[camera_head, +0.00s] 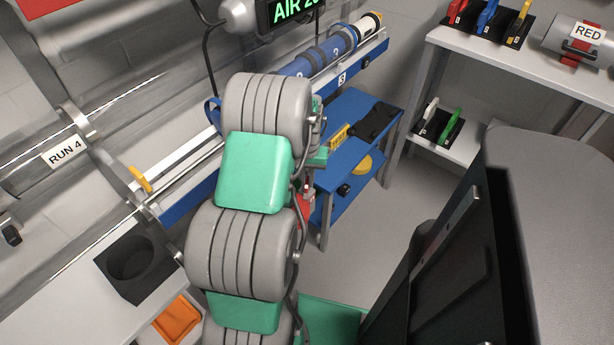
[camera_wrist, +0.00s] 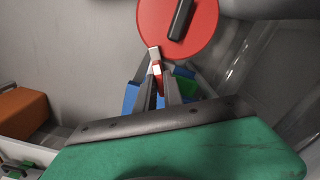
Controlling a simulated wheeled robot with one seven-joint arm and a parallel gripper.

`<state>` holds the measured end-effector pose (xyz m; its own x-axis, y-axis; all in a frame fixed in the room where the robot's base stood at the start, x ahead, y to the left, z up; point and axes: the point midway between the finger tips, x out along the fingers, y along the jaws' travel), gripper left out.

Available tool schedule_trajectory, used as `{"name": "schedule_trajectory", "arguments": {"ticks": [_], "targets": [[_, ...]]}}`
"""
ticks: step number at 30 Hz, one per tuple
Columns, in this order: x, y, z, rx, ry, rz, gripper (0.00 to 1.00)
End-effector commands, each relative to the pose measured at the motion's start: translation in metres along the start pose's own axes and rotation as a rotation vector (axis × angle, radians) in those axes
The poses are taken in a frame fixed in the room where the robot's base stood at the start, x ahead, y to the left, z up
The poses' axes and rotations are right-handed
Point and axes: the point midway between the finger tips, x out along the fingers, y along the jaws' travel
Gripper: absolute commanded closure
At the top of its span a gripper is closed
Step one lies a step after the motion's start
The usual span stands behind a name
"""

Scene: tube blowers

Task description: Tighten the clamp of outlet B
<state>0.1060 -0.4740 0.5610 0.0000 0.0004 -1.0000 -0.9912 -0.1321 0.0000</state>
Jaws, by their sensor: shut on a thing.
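My gripper (camera_wrist: 159,88) shows in the wrist view, its two dark fingers close together. It is shut on a small red-and-white piece (camera_wrist: 154,55) at the fingertips, which may be a clamp's handle. Just beyond it is a large red disc (camera_wrist: 155,22) with a black bar handle (camera_wrist: 181,19). The piece overlaps the disc's lower edge; I cannot tell whether they touch. No label for outlet B is readable.
A clear tube labelled RUN 4 (camera_head: 66,152) runs at left, near a yellow lever (camera_head: 140,179). Blue tubes (camera_head: 316,58) lie on a rack behind my arm. A blue cart (camera_head: 367,104) stands beyond, with shelves (camera_head: 465,62) at right. Open floor (camera_head: 375,225) lies between.

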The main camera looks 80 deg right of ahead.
Motion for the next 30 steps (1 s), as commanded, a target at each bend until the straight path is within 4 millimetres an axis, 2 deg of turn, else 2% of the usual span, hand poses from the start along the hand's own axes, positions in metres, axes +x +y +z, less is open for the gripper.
{"name": "schedule_trajectory", "arguments": {"ticks": [15,22,30], "targets": [[-0.0014,-0.0001,-0.0005,0.420,0.001,0.000,1.00],[-0.0008,-0.0002,-0.0006,0.518,0.001,0.000,1.00],[-0.0005,-0.0003,-0.0006,0.555,0.001,-0.001,1.00]]}}
